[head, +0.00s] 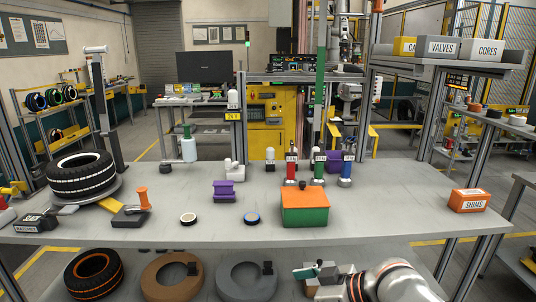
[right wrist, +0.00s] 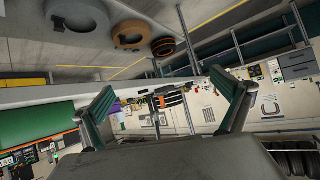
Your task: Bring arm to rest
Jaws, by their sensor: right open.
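My right arm comes in at the bottom right of the head view, low in front of the table. My right gripper (head: 316,272) is below the table's front edge, in front of the lower shelf. In the right wrist view the right gripper (right wrist: 163,88) has its two green-padded fingers spread wide, with nothing between them. A black tyre with white stripes (head: 82,178) lies on a round stand at the table's left. My left gripper is not in the head view.
The grey table (head: 370,215) carries a green and orange box (head: 305,210), a purple block (head: 223,190), two tape rolls and an orange shims box (head: 468,200). A black tyre (head: 94,276), a brown ring (head: 172,277) and a grey ring (head: 246,281) lie below. The right tabletop has free room.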

